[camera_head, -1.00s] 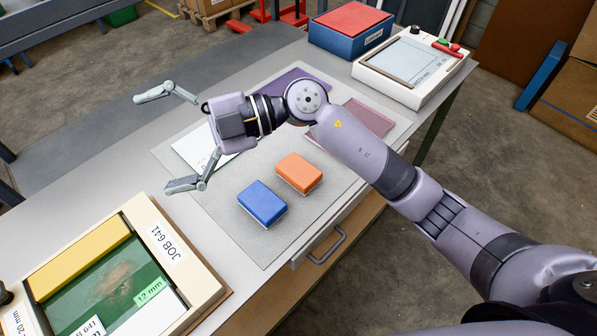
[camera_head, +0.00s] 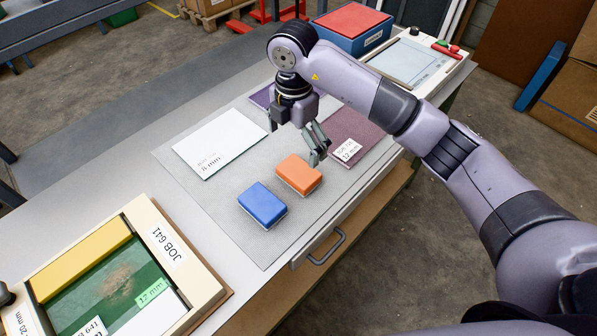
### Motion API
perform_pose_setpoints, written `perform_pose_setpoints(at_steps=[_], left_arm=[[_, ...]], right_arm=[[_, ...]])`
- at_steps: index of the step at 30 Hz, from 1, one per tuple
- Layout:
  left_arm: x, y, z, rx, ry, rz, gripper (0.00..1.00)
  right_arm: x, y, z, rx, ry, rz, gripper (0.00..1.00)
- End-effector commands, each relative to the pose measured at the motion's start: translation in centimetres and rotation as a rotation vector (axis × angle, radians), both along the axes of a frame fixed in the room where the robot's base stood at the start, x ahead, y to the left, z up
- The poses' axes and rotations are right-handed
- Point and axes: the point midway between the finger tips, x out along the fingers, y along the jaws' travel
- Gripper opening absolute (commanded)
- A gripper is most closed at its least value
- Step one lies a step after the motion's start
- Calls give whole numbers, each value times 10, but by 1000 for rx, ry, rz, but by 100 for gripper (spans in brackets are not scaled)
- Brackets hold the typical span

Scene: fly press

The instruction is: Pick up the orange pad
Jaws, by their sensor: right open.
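The orange pad (camera_head: 297,175) lies flat on the grey mat (camera_head: 215,200) in the middle of the bench, with a light lower edge. My right gripper (camera_head: 296,146) points down just behind the pad, with its fingers spread and nothing between them. One finger is near the pad's far right corner; I cannot tell whether it touches. The blue pad (camera_head: 262,205) lies in front and to the left of the orange pad, with a small gap between them. My left gripper does not show.
A white plate marked 8 mm (camera_head: 219,143) lies left of my gripper. A mauve plate (camera_head: 368,137) with a 12 mm label lies to the right. A framed tray (camera_head: 185,258) stands front left; a blue box with a red top (camera_head: 348,35) and a control panel (camera_head: 420,60) stand behind.

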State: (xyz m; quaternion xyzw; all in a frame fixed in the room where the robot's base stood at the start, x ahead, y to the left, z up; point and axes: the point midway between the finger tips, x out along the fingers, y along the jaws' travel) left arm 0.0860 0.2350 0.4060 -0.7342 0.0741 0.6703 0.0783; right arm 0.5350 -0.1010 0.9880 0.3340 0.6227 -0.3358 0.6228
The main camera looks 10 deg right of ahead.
Motion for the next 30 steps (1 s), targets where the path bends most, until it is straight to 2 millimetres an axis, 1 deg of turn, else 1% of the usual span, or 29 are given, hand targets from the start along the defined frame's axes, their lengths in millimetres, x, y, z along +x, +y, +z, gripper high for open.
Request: perform_pose_setpoints(at_steps=[1, 3, 7, 9, 13, 16, 20, 21, 24, 30], left_arm=[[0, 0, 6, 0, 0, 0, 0], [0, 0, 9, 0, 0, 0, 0], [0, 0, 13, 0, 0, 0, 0], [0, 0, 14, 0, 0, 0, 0], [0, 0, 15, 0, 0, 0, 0], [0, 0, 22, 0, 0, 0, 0], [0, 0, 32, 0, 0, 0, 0], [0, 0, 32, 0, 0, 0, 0], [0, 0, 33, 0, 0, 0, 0], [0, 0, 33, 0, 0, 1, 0]], right_arm=[[-1, -1, -9, -1, 4, -2, 100], [-1, -1, -24, -1, 4, -1, 100], [-1, 0, -46, 1, 3, -1, 100], [0, 0, -53, 1, 2, 0, 100], [0, -1, -60, 1, 0, 1, 100], [0, -2, -69, 1, 3, -1, 100], [2, -6, -88, 0, 5, -1, 100], [2, -6, -95, 1, 3, 1, 100], [2, -6, -106, 3, 2, 1, 100], [3, -6, -111, 2, -1, 1, 100]])
